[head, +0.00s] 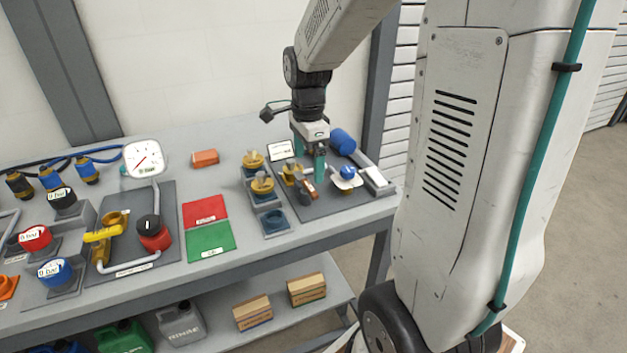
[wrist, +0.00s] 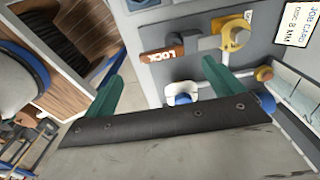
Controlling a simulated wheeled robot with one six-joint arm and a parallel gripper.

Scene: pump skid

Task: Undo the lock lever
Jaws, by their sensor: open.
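The lock lever (wrist: 162,54) is a reddish-brown bar marked LOCK, on a grey panel in the wrist view. In the head view the lever (head: 308,188) shows small on the dark plate at the table's right end. My gripper (wrist: 164,60) is open, its two teal fingers apart with the lever seen between them. Nothing is held. In the head view my gripper (head: 309,157) points down above the plate, near the lever; I cannot tell whether it touches anything. A yellow fitting (wrist: 234,36) lies beside the lever's right end.
A blue-topped white part (wrist: 183,97) is close to the fingers. A blue cylinder (head: 342,141) stands behind, and a job card (head: 280,150) is to the left. Yellow-topped parts (head: 262,183) stand left of the plate. Red (head: 206,211) and green (head: 211,240) mats lie further left.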

